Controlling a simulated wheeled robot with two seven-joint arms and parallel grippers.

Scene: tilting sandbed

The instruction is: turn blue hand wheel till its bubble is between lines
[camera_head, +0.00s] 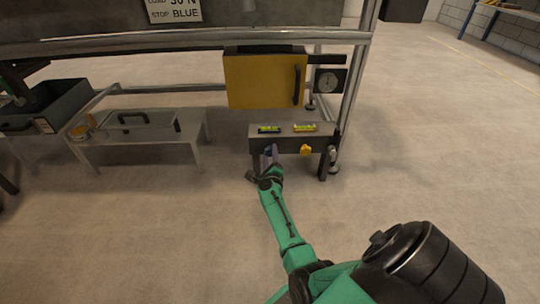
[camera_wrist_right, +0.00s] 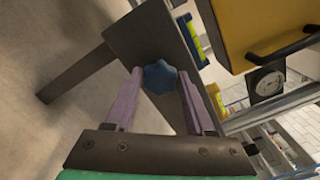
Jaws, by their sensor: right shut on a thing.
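The blue hand wheel (camera_wrist_right: 159,77) is a small lobed knob on the front of a grey beam; in the head view (camera_head: 268,151) it is mostly hidden by my gripper. My right gripper (camera_wrist_right: 160,82) is shut on it, one pale purple finger on each side. It also shows in the head view (camera_head: 269,163), reaching the beam from the front. A yellow-green bubble level (camera_head: 269,129) lies on the beam above the blue wheel. Its bubble and lines are too small to read. I do not make out my left gripper.
A second level (camera_head: 305,127) sits above a yellow hand wheel (camera_head: 305,150) on the same grey beam (camera_head: 288,139). A yellow box (camera_head: 262,82) and a dial gauge (camera_head: 330,81) are behind. A low metal table (camera_head: 135,151) stands left. Floor in front is clear.

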